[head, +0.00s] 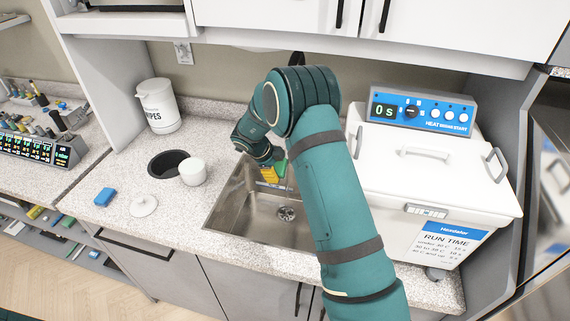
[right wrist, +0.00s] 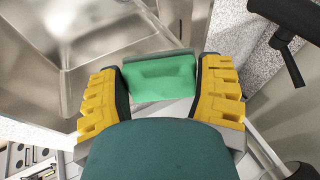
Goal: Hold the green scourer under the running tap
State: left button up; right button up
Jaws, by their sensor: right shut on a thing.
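The green scourer (right wrist: 160,78) is held between the yellow fingers of my right gripper (right wrist: 160,88) in the right wrist view. In the head view my right gripper (head: 269,176) is over the back part of the steel sink (head: 232,208), and a bit of the scourer (head: 281,168) shows beside it. A black fixture with a lever (right wrist: 290,60), which looks like part of the tap, shows at upper right in the wrist view, apart from the scourer. My arm hides the tap area in the head view. No running water is visible. My left gripper is out of view.
A white heater box (head: 425,175) stands right of the sink. Left of it are a white cup (head: 193,172), a dark round opening (head: 166,163), a white lid (head: 144,206), a blue block (head: 104,197) and a wipes tub (head: 158,108). Cupboards (head: 275,18) hang above.

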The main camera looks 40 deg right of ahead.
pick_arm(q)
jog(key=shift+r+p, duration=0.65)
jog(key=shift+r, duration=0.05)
pick_arm(e)
jog(key=shift+s+a, duration=0.2)
jog(key=shift+a, duration=2.6)
pick_arm(q)
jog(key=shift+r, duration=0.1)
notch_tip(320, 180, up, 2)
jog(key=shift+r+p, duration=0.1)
jog(key=shift+p, duration=1.05)
pick_arm(e)
jog(key=a+r, duration=0.4)
jog(key=a, duration=0.1)
jog(key=shift+s, duration=0.2)
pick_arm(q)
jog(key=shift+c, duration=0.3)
